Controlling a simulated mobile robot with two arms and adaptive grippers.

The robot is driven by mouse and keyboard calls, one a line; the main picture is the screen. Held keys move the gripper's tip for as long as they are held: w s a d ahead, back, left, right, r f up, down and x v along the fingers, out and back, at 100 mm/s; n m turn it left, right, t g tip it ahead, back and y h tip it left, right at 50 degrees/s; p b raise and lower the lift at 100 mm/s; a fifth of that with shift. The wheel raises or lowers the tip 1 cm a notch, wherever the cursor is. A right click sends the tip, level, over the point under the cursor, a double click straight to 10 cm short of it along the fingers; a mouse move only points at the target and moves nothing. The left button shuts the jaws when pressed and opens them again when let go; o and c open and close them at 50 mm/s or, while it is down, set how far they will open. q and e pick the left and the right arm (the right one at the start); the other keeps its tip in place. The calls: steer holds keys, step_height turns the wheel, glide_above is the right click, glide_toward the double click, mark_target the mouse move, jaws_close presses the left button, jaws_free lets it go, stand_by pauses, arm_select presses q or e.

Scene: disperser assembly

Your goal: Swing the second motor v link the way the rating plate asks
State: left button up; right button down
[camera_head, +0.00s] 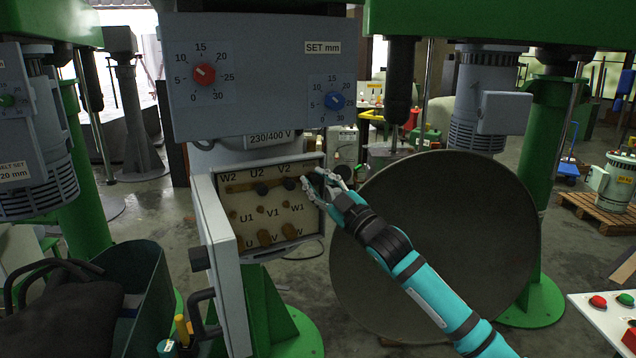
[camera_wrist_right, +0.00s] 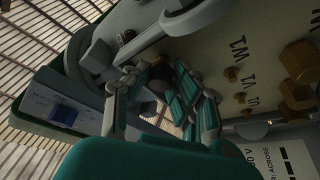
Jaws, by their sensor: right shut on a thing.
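The open terminal box (camera_head: 240,213) shows posts marked W2, U2 and V2 in its top row. A brass link bar (camera_head: 240,187) lies across that row, with dark knobs at U2 (camera_head: 262,188) and V2 (camera_head: 290,184). My right gripper (camera_head: 312,184) is at the right end of the row, beside V2. In the wrist view its fingers are shut around a dark knob (camera_wrist_right: 158,74), which looks like the v link's; the fingers hide most of it. My left gripper is not in view.
The box's door (camera_head: 226,270) hangs open on the left. A panel with a red dial (camera_head: 204,74) and a blue dial (camera_head: 334,100) is above. A large round grey disc (camera_head: 450,245) stands behind my right arm. A green bin (camera_head: 145,290) is at lower left.

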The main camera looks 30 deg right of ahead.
steer(key=c, duration=1.1)
jaws_free()
steer(key=shift+s, duration=0.1)
steer(key=shift+s+f, duration=0.2)
steer(key=shift+s, duration=0.05)
steer(key=v, duration=1.1)
steer(key=shift+s+d+r, duration=0.1)
steer(key=shift+s, duration=0.05)
